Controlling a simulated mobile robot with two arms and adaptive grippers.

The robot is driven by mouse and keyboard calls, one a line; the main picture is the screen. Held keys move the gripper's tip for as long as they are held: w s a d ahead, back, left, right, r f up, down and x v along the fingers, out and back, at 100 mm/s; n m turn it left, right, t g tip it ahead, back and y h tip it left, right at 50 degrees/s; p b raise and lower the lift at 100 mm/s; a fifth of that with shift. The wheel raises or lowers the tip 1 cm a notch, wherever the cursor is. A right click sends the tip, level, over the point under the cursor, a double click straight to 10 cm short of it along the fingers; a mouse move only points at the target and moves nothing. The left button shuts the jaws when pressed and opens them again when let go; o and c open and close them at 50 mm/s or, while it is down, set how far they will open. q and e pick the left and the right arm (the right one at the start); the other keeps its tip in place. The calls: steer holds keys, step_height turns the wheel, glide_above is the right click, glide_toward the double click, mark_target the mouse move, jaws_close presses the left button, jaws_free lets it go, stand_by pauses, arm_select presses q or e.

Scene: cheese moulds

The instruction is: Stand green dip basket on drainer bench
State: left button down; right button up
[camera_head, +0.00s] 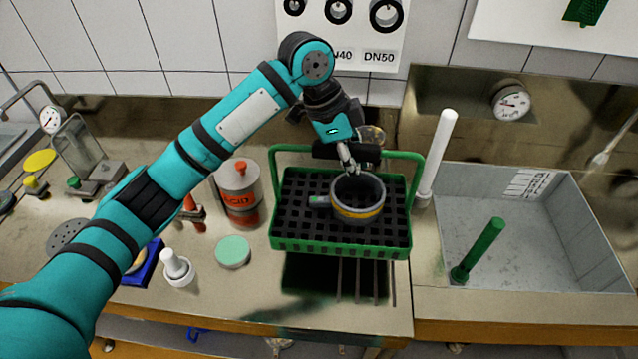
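The green dip basket (340,245) is in the middle, level, with a black grid floor and a green hoop handle. A grey ring-shaped part with an orange band (358,197) sits in it. My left gripper (348,160) is over the basket at the black grip of the handle, and its fingers look closed around that grip. The drainer bench (393,290) shows grooves in front of and below the basket. A dark rectangular patch lies under the basket's front edge, so the basket appears raised a little above the bench. My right gripper is not in view.
A white and orange acid can (240,195) stands close left of the basket. A white upright rod (438,155) stands close right, before the sink (540,250) with a green rod (480,250).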

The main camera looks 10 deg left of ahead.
arm_select(q)
step_height(320, 180, down, 6)
steer(key=shift+r+p, duration=0.2)
steer(key=shift+p, duration=0.6)
step_height(320, 180, down, 3)
steer(key=shift+r+p, duration=0.1)
steer(key=shift+p, duration=0.5)
steer(key=shift+f, duration=0.35)
steer(key=c, duration=2)
jaws_free()
steer(key=shift+a, duration=0.1)
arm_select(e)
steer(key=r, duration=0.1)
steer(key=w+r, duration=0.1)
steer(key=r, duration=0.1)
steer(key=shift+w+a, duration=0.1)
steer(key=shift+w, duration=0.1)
arm_select(q)
steer(key=o, duration=0.6)
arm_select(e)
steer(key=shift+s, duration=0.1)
